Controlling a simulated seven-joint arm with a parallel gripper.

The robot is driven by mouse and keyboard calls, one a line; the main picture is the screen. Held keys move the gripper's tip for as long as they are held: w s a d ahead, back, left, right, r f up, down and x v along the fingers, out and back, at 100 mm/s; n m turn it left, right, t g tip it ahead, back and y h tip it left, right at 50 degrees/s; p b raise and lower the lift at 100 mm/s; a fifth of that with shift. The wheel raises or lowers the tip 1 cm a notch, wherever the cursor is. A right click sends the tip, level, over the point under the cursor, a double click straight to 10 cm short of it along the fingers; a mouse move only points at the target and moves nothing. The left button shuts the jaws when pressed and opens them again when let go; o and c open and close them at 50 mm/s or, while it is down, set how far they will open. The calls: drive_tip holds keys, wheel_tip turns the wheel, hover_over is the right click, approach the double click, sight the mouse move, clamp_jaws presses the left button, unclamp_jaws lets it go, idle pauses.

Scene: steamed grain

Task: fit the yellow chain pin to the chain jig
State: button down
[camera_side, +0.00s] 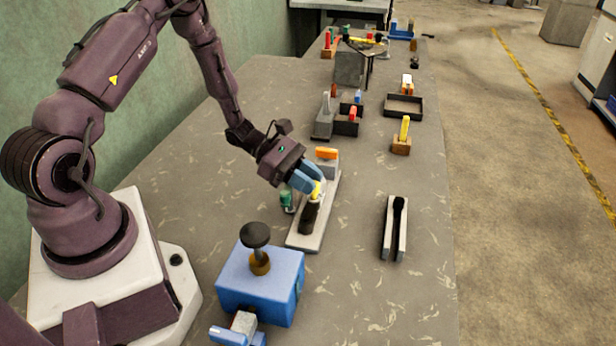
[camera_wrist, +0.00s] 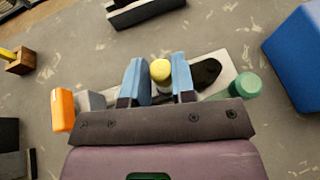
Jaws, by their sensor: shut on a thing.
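My gripper (camera_side: 308,184) has blue fingers and is shut on a yellow pin (camera_side: 317,190). In the wrist view the pin's round yellow end (camera_wrist: 160,70) shows between the two fingers (camera_wrist: 160,82). Below it is a long light grey plate (camera_side: 304,241), which looks like the chain jig; it also shows in the wrist view (camera_wrist: 226,70). A black upright part (camera_side: 309,217) stands on the plate, close to the pin. An orange-topped grey block (camera_side: 327,154) is at the plate's far end. I cannot tell whether the pin touches the jig; its lower end is hidden.
A green cylinder (camera_side: 287,198) stands close beside the plate. A blue box with a black knob (camera_side: 262,284) is at the front. A slotted grey holder (camera_side: 388,240) lies to the right. A wooden block (camera_side: 401,147) holds another yellow piece. Trays (camera_side: 404,116) stand farther back.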

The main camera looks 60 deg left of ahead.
drive_tip(key=shift+r, duration=0.2)
idle(0.6)
drive_tip(key=c, duration=0.9)
unclamp_jaws()
drive_tip(key=shift+o, duration=0.2)
drive_tip(key=v, duration=1.3)
